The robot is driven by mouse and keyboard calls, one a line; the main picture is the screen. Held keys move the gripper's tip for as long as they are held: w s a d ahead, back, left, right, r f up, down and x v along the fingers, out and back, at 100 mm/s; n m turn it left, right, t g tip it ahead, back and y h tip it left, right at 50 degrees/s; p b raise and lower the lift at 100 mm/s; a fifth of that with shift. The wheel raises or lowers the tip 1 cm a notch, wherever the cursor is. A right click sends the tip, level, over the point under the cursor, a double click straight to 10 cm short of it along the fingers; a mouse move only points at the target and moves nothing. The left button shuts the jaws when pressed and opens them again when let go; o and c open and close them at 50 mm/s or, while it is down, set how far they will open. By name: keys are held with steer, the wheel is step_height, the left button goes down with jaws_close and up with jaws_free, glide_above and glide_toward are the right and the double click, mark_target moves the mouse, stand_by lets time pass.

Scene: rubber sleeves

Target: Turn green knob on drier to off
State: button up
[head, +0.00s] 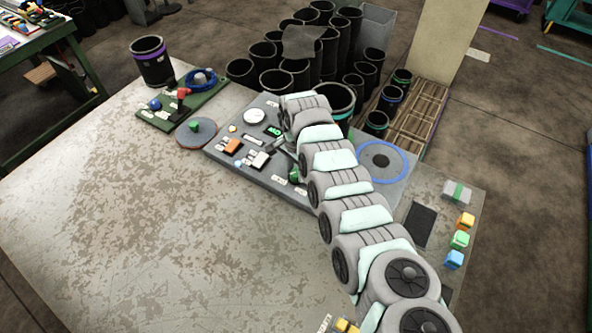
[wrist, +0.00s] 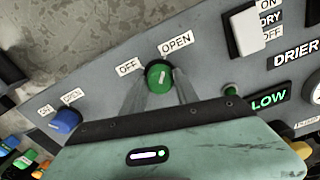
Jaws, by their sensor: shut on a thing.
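The green knob (wrist: 159,77) is on the grey drier panel (wrist: 105,90), with an "OFF" label (wrist: 128,66) on its left and an "OPEN" label (wrist: 175,44) above right in the wrist view. A small white mark shows on the knob's face; which label it points to I cannot tell for sure. My gripper (wrist: 162,88) is shut on the knob, one finger on each side. In the head view the grey panel (head: 222,149) lies at the back of the table, and my arm hides part of it.
A blue knob (wrist: 66,121) sits left of the green one. A white switch (wrist: 243,33), a small green button (wrist: 230,90) and a green "LOW" display (wrist: 268,99) are to the right. In the head view, black sleeves (head: 240,72) stand behind the table; its front left is clear.

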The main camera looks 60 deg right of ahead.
jaws_close()
steer(key=shift+a+r+n+p, duration=0.1)
steer(key=shift+n+p, duration=0.9)
steer(key=shift+p, duration=0.1)
steer(key=shift+n+p, duration=0.6)
steer(key=shift+n, duration=0.6)
steer(key=n, duration=0.5)
steer(key=n+b, duration=0.1)
steer(key=n, duration=0.5)
steer(key=shift+f, duration=0.2)
steer(key=shift+n, duration=0.4)
